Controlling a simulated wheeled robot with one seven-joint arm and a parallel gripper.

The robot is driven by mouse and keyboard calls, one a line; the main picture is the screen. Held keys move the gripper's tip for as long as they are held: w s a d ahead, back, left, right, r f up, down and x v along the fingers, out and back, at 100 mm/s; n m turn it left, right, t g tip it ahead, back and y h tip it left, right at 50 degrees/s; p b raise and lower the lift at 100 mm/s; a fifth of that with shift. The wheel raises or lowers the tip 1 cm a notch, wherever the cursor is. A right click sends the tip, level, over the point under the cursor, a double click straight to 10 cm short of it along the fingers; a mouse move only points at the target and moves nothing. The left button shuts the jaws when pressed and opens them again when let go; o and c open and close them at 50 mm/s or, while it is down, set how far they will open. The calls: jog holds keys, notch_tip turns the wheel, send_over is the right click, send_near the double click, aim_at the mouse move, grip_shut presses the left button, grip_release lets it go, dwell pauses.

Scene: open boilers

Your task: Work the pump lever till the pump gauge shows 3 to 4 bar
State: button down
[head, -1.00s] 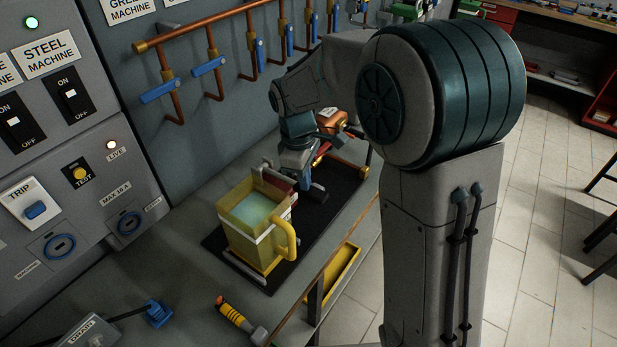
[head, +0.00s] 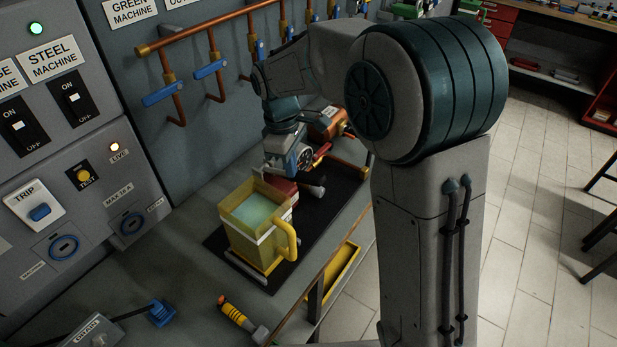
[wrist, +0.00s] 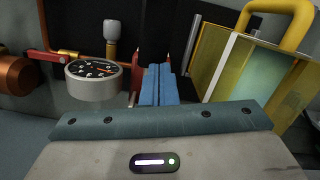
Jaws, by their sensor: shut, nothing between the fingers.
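The pump gauge (wrist: 94,82), a round grey-rimmed dial with a dark face and light marks, shows in the wrist view left of my gripper. Its exact reading is too small to tell. It also shows in the head view (head: 304,157). The red pump body (head: 284,186) is partly hidden. My gripper (wrist: 159,68) is shut and empty, between gauge and jug, apart from the grip.
A clear yellow tank (head: 252,215) with pale liquid stands close beside the pump, its handle towards the bench edge. A copper boiler (head: 327,122) lies behind the gauge. Blue-handled valves (head: 211,68) line the wall. A yellow-banded tool (head: 236,314) lies on the bench front.

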aim_at(306, 176)
notch_tip(306, 176, up, 11)
jog(key=a, duration=0.1)
jog(key=shift+w+r+b, duration=0.15)
jog(key=shift+w+b, duration=0.05)
jog(key=shift+b, duration=0.1)
dwell(0.6)
jog(key=d+f, duration=0.1)
jog(key=s+d+f, duration=0.1)
jog(key=d+f, duration=0.1)
jog(key=shift+s+d+f, duration=0.2)
jog(key=shift+d, duration=0.05)
jog(key=shift+f+b, duration=0.15)
jog(key=shift+b, duration=0.2)
jog(key=f+b, duration=0.6)
jog(key=shift+s+d+f, duration=0.15)
jog(key=shift+d+f, duration=0.15)
jog(key=shift+f, duration=0.15)
